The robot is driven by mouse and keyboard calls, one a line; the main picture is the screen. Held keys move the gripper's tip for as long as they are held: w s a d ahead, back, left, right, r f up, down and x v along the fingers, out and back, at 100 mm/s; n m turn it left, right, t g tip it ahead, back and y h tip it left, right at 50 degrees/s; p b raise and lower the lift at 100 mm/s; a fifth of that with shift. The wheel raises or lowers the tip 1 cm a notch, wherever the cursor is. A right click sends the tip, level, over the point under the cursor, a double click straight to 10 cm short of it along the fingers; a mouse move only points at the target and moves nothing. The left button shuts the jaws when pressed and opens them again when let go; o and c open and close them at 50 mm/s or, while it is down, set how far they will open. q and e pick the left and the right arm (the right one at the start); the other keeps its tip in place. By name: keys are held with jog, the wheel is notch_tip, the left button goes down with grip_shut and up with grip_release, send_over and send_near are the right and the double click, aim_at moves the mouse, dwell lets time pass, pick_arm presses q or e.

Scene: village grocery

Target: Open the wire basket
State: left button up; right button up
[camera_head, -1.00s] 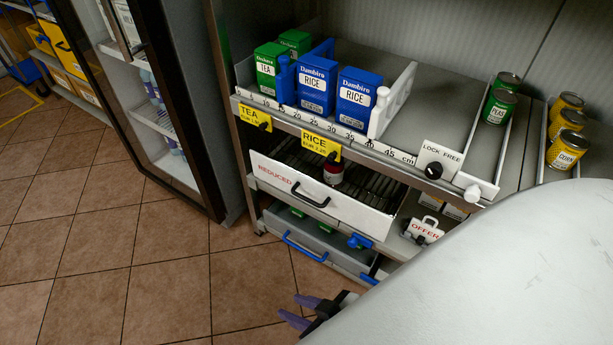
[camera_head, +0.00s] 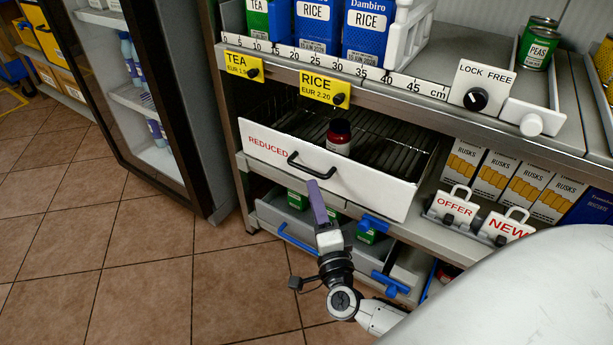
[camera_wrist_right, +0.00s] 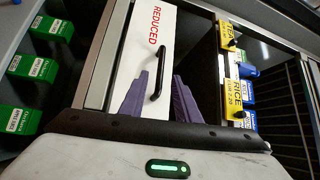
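The wire basket (camera_head: 370,185) has a white front panel marked REDUCED and a black bar handle (camera_head: 312,165). Its dark wire inside shows from above, with a jar with a dark red lid (camera_head: 339,136) in it. My right gripper (camera_head: 314,186) has purple fingers and is just below and in front of the handle. In the right wrist view the two fingers (camera_wrist_right: 160,76) stand apart, with the handle (camera_wrist_right: 158,75) showing between them. Whether they touch it cannot be told. My left gripper is not in view.
Above is a shelf with tea and rice boxes (camera_head: 316,25), price tags and a LOCK FREE dial (camera_head: 475,98). Below is a grey drawer with a blue handle (camera_head: 298,238). Rusks boxes (camera_head: 495,175) stand right. The tiled floor (camera_head: 130,260) is clear.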

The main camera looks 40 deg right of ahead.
aim_at(306, 168)
jog(key=b+x, duration=0.2)
jog(key=x, duration=0.6)
jog(key=shift+w+d+r, duration=0.1)
jog(key=shift+w+d, duration=0.05)
jog(key=shift+w, duration=0.1)
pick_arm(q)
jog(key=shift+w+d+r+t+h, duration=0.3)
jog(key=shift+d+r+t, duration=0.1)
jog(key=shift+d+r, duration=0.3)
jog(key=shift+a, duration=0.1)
pick_arm(e)
grip_shut()
